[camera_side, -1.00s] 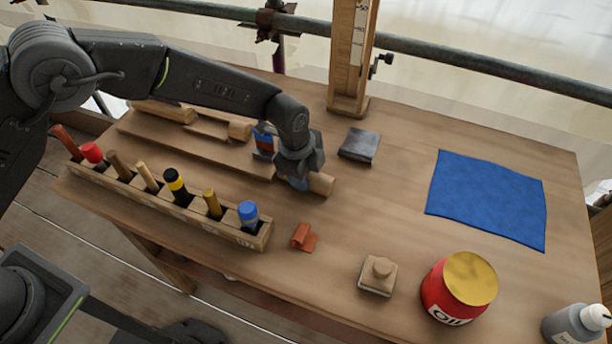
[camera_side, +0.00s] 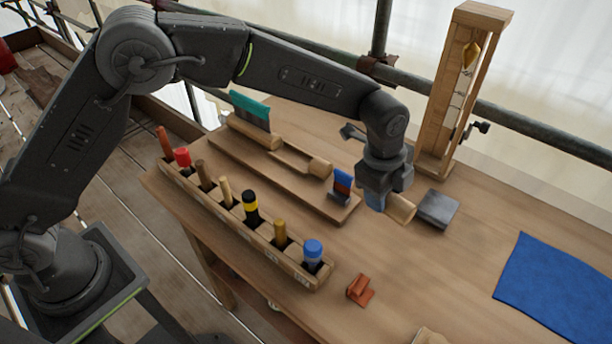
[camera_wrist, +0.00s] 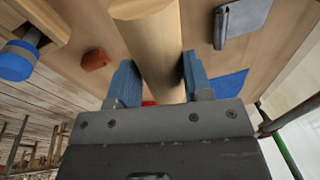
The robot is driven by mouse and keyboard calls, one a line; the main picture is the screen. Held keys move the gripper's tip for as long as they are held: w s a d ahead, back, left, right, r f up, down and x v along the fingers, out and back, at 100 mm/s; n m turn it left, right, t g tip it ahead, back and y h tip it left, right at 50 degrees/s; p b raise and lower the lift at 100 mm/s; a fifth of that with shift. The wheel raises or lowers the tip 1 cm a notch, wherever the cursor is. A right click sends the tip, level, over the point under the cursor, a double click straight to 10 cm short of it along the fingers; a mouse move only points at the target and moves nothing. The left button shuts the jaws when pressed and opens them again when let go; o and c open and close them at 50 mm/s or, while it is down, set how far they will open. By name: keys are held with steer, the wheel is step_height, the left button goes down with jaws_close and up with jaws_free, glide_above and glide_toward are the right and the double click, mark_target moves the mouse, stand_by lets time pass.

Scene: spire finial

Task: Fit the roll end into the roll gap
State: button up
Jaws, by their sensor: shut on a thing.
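My gripper (camera_side: 384,203) is shut on a pale wooden roll end (camera_side: 402,208), just right of the long wooden board (camera_side: 235,158). In the wrist view the roll end (camera_wrist: 152,48) lies between the blue finger pads of my gripper (camera_wrist: 157,78). The board carries a rounded roll (camera_side: 252,134) at its far left and a short rounded piece (camera_side: 319,168). Between them is a lower, narrower stretch, the roll gap (camera_side: 288,155). The held roll end is apart from the gap. I cannot tell its exact height above the table.
A teal-topped piece (camera_side: 250,107) stands by the far roll. A tool rack (camera_side: 235,225) runs along the front. A grey block (camera_side: 437,208), wooden tower (camera_side: 440,150) and blue cloth (camera_side: 560,290) are right.

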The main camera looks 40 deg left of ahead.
steer(key=s+a+r+n+y, duration=0.1)
steer(key=a+r+n, duration=0.2)
steer(key=a+n, duration=0.9)
steer(key=s+a+r+n+y, duration=0.2)
steer(key=a+r+n, duration=0.2)
steer(key=a, duration=1.6)
steer(key=n+g, duration=0.3)
steer(key=n, duration=1.8)
glide_above(293, 160)
step_height(293, 160, down, 5)
steer(key=f, duration=0.9)
steer(key=shift+w+d+f, duration=0.2)
steer(key=shift+w+f, duration=0.15)
steer(key=shift+f, duration=0.05)
steer(key=o, duration=1)
steer(key=shift+f, duration=0.15)
